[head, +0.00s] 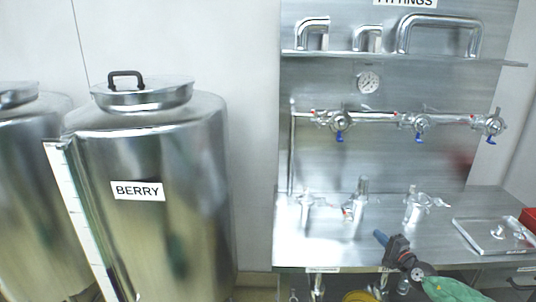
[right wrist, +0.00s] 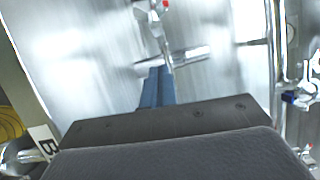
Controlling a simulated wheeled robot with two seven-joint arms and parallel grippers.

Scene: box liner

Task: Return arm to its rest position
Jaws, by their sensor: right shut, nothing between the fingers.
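My right gripper (head: 380,238) shows at the lower right of the head view, in front of the steel bench (head: 340,245). Its blue fingers are together with nothing between them, and they point up and left towards the bench. The dark wrist and a green sleeve-like part of my arm run down to the bottom edge. In the right wrist view the blue fingers (right wrist: 157,88) also show side by side, with a metal fitting beyond them. Whether the fingers touch the bench cannot be told. My left gripper is not in view.
Several metal fittings (head: 361,200) stand on the bench, with a steel tray (head: 470,236) at right. A pipe with blue-handled valves (head: 421,123) crosses the back panel. The BERRY tank (head: 150,240) stands at left. A yellow object (head: 358,296) shows below the bench.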

